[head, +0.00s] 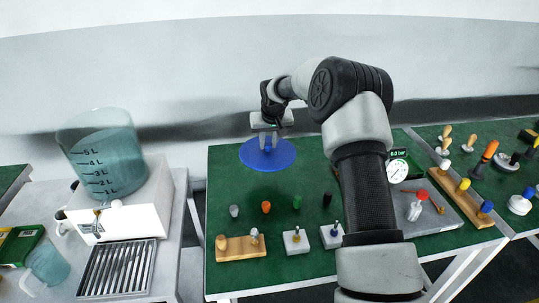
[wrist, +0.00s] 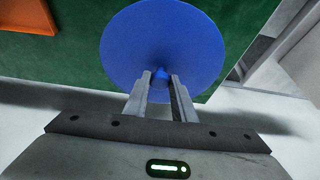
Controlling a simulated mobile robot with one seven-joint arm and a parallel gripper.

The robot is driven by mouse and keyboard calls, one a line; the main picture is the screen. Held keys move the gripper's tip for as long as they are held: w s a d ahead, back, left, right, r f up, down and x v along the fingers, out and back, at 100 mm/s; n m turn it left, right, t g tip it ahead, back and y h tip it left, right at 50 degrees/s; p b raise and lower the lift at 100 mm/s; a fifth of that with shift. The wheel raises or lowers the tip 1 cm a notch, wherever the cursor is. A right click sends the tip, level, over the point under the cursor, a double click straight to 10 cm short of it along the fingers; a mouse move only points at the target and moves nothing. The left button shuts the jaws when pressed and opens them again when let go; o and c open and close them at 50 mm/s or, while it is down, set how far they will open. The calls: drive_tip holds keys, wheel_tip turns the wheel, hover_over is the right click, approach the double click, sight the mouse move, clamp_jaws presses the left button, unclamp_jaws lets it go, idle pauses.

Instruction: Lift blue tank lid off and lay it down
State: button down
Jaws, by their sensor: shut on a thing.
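The blue tank lid (head: 252,158) is a flat round disc with a small knob in its middle. My gripper (head: 268,141) is shut on that knob, over the far left part of the green table. In the wrist view the fingers (wrist: 160,82) stand on both sides of the knob, and the lid (wrist: 140,40) fills the upper middle. I cannot tell whether the lid touches the table top. The clear water tank (head: 105,160) with litre marks stands on the white machine at the left, its top uncovered.
The green table (head: 225,195) holds several small coloured pegs, a wooden block (head: 240,247) and white blocks in front of the lid. A gauge (head: 397,170) and tampers are to the right. A drip tray (head: 118,268) and pitcher (head: 48,265) are at the left.

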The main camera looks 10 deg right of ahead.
drive_tip(key=w+f, duration=0.1)
drive_tip(key=f, duration=0.1)
drive_tip(key=w+d+f+b, duration=0.1)
drive_tip(key=w, duration=0.1)
drive_tip(key=shift+f, duration=0.4)
drive_tip(key=shift+f+b, duration=1.6)
drive_tip(key=shift+f, duration=1.8)
drive_tip(key=shift+f+b, duration=0.9)
drive_tip(key=shift+f, duration=0.1)
drive_tip(key=c, duration=1.4)
unclamp_jaws()
